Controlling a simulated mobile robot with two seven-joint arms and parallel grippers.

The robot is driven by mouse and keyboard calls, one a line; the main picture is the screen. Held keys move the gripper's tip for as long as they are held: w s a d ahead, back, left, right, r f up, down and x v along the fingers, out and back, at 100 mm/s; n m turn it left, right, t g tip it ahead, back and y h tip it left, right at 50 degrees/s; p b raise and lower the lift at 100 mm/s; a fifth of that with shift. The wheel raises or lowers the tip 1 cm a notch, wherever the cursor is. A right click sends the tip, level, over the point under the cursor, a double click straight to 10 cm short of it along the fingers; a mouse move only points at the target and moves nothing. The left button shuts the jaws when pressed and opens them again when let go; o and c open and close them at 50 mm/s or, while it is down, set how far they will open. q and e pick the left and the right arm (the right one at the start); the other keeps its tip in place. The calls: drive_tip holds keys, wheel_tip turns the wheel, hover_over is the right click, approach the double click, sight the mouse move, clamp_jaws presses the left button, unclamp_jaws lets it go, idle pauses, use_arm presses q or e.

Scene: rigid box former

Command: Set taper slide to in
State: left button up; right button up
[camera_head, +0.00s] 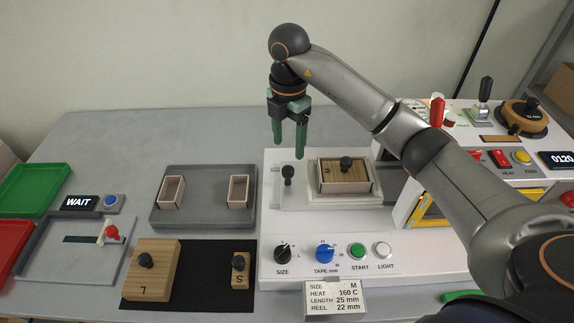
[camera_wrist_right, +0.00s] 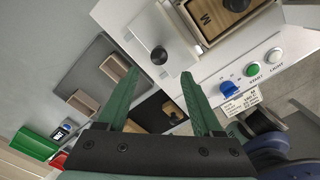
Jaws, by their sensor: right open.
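A small black knob on a short upright stem (camera_head: 288,172) stands on the white machine, left of the block nest, and looks like the taper slide's handle; I see no label on it. In the right wrist view the black knob (camera_wrist_right: 159,55) shows just beyond the gap between the fingertips. My right gripper (camera_head: 289,148) is open and empty, fingers pointing down, above the knob and apart from it. The right wrist view shows both green fingers (camera_wrist_right: 160,76) spread. Beside the knob, a wooden block marked M (camera_head: 345,176) sits inside a box in the nest. My left gripper is not in view.
The machine front has a black SIZE dial (camera_head: 283,251), a blue TAPE dial (camera_head: 325,252), and green START (camera_head: 358,251) and white LIGHT (camera_head: 383,250) buttons. A grey tray (camera_head: 205,200) with two small boxes lies left. My right arm spans the machine's right side.

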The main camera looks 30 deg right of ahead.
sight(288, 167)
wheel_tip(288, 167, down, 8)
drive_tip(key=shift+f+p, duration=0.1)
drive_tip(key=shift+p, duration=0.3)
clamp_jaws()
idle(0.4)
idle(0.9)
